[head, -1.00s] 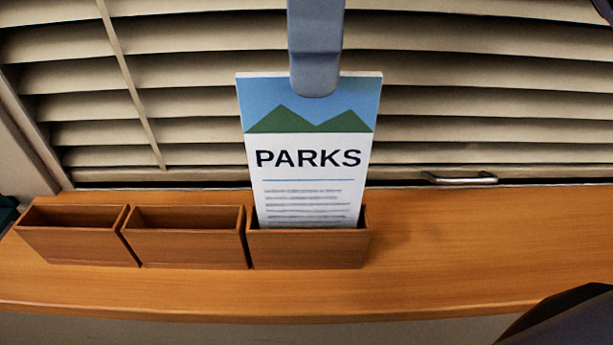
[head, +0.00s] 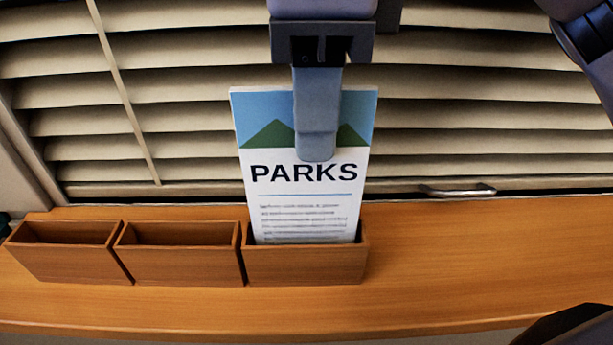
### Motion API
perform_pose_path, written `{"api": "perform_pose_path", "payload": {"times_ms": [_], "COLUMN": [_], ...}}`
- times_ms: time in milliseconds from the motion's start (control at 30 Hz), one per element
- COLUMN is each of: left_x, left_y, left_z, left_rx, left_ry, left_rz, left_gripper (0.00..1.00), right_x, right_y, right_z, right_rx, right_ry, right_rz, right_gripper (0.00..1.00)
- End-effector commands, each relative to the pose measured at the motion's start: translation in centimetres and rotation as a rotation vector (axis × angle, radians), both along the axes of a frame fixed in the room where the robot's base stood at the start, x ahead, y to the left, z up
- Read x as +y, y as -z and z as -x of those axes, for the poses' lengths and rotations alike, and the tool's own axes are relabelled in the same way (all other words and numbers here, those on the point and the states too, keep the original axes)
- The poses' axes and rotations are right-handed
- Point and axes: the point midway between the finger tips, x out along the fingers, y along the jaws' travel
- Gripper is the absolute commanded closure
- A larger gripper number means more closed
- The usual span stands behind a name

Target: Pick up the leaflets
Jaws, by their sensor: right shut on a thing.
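The leaflets (head: 304,205) stand upright in the rightmost wooden pocket (head: 305,266). Their front shows "PARKS", green mountains and a blue sky, and their lower ends are hidden inside the pocket. My right gripper (head: 316,150) comes down from above and is shut on the upper middle of the leaflets. One finger shows in front of them; the other is hidden behind. My left gripper is not in view.
Two more wooden pockets, the left one (head: 62,265) and the middle one (head: 180,266), look empty beside it. The wooden ledge (head: 480,260) is clear to the right. Slatted blinds (head: 460,120) and a metal handle (head: 458,190) are behind.

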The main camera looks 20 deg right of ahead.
Motion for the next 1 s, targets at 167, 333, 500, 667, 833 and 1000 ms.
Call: {"api": "perform_pose_path", "payload": {"times_ms": [167,333,500,667,833,1000], "left_x": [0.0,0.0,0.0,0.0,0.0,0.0], "left_y": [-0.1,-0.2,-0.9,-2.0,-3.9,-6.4], "left_z": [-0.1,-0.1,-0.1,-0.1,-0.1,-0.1], "left_rx": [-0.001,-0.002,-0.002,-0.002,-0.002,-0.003], "left_ry": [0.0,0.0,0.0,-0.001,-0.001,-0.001], "left_rz": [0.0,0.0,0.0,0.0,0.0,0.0], "left_gripper": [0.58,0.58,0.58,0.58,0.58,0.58], "right_x": [0.0,0.1,0.0,0.0,0.0,0.0], "right_y": [-0.3,-1.7,-4.4,-7.6,-12.2,-17.1], "right_z": [0.0,0.0,0.0,0.0,0.0,0.0], "right_rx": [-0.001,-0.002,-0.003,-0.005,-0.006,-0.005], "right_ry": [0.0,0.0,0.002,0.003,0.004,0.003], "right_rz": [-0.001,-0.002,0.0,-0.001,0.0,-0.001], "right_gripper": [1.0,1.0,1.0,1.0,1.0,1.0]}}
